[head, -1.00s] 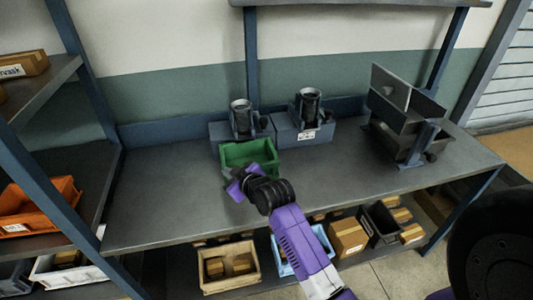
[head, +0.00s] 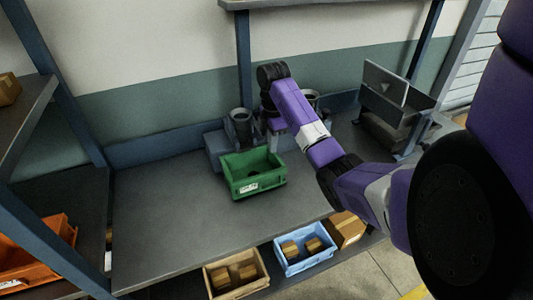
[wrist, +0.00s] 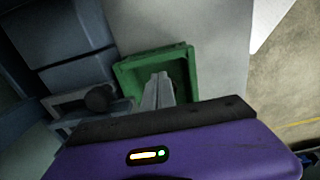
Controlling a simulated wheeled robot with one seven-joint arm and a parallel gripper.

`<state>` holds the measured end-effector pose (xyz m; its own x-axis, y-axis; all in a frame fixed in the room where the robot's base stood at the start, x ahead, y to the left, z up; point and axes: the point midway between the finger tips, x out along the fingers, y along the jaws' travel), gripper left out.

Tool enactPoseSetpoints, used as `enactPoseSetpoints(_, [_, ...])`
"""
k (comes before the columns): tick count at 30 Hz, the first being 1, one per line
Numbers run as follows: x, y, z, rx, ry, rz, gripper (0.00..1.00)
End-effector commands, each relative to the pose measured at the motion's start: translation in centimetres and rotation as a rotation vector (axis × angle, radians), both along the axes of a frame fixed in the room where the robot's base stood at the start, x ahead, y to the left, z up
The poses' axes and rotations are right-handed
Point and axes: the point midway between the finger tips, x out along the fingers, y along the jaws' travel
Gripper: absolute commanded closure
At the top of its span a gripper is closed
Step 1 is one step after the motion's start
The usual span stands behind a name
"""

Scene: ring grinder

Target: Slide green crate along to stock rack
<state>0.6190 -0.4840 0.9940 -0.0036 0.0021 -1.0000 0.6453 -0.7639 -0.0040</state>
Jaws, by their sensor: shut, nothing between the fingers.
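The green crate (head: 266,187) sits on the grey workbench, in front of the left grinder, with a white label on its front wall. It looks empty in the head view. My gripper (head: 275,146) is shut and points down at the crate's back right side. In the wrist view the closed fingers (wrist: 158,92) overlap the green crate (wrist: 129,76); I cannot tell whether they touch it. A shelving rack (head: 35,128) stands at the left, possibly the stock rack.
The left grinder (head: 240,127) stands close behind the crate; the right one is partly hidden by my arm. A grey metal stand (head: 383,88) is at the right. The bench (head: 165,205) is clear left of the crate. A blue bin (head: 303,262) sits below.

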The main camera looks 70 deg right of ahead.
Motion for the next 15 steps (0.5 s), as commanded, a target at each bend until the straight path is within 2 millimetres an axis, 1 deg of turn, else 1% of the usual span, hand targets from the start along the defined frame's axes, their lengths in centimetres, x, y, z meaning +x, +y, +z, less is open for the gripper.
enactPoseSetpoints(1, [0.1, 0.1, -1.1, 0.001, -0.002, 0.000, 1.00])
enactPoseSetpoints(5, [0.1, 0.1, -3.0, 0.001, -0.002, 0.000, 1.00])
enactPoseSetpoints(9, [0.1, 0.1, -5.4, 0.000, -0.004, -0.002, 1.00])
enactPoseSetpoints(10, [0.0, 0.1, -5.3, 0.002, -0.001, -0.003, 1.00])
enactPoseSetpoints(15, [0.0, 0.1, -7.7, 0.001, -0.002, -0.002, 1.00])
